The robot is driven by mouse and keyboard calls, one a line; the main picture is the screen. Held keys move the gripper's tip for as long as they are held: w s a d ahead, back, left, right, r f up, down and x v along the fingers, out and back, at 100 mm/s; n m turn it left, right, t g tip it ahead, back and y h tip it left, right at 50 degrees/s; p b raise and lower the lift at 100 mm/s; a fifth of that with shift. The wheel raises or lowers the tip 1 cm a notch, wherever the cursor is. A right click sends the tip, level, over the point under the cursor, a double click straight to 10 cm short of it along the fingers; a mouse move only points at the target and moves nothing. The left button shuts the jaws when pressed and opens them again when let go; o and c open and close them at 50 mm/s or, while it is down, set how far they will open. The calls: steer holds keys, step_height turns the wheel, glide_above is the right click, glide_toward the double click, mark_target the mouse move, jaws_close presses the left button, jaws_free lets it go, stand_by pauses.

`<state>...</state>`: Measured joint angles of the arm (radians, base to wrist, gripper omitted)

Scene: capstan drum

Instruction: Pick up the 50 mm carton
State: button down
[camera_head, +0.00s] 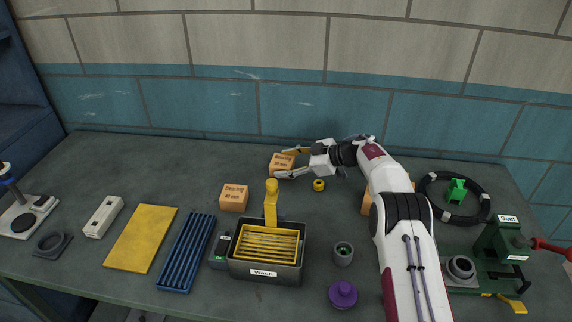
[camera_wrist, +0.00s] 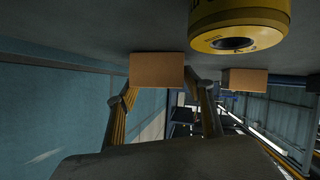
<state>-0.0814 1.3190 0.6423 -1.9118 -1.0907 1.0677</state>
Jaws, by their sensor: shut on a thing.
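A small tan carton (camera_head: 279,162) is between the two fingers of my gripper (camera_head: 282,164) near the back of the bench. Its label is partly visible and too small to read for certain. In the wrist view the carton (camera_wrist: 157,69) sits between the fingertips, with a finger against each side. My gripper is shut on it, reaching in from the right. The carton looks level; I cannot tell whether it is clear of the bench. Another tan carton (camera_head: 234,198), labelled Bearing 40 mm, stands apart in front and to the left.
A yellow ring-shaped part (camera_head: 319,185) is close beside my gripper. A third carton (camera_head: 366,203) is partly hidden behind my arm. The Wash bin (camera_head: 264,273) with a yellow basket stands in front. A black ring (camera_head: 484,205) lies right. The back left bench is clear.

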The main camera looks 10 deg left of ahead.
mark_target(287, 162)
step_height(287, 162, up, 10)
steer(key=shift+f, duration=0.15)
stand_by(0.4)
